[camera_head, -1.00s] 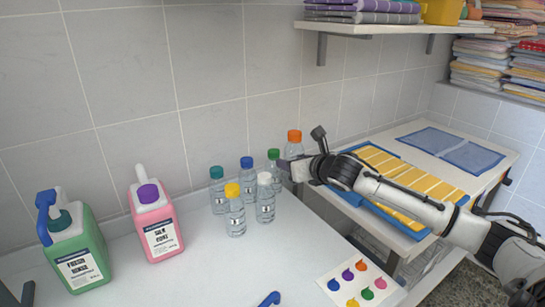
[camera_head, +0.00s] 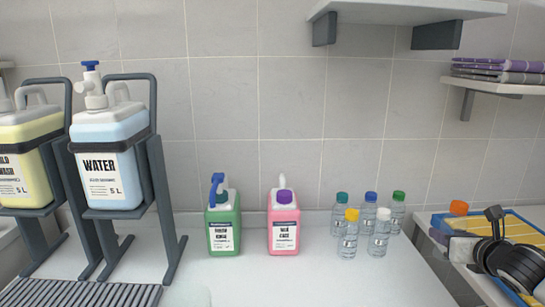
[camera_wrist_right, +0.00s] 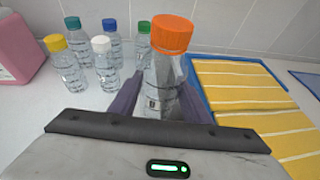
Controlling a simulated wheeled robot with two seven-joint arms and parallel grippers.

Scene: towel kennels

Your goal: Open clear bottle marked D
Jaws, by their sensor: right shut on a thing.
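A clear bottle with an orange cap (camera_wrist_right: 172,34) is between the fingers of my right gripper (camera_wrist_right: 153,104), which is shut on it. In the head view its orange cap (camera_head: 459,207) shows beside my right arm, and its lower body is mostly hidden. The mark on its label is too small to read surely. Several other clear capped bottles stand to its left: teal (camera_head: 341,215), yellow (camera_head: 349,238), blue (camera_head: 369,212), white (camera_head: 379,238) and green (camera_head: 397,212). Their marks are also unreadable. All caps are on. My left gripper is not in view.
Pink (camera_head: 284,229) and green (camera_head: 223,233) jugs stand left of the bottles. A WATER container (camera_head: 110,160) and a yellow one (camera_head: 28,160) sit in dark stands at the left. A blue tray with a yellow striped towel (camera_wrist_right: 240,95) lies right.

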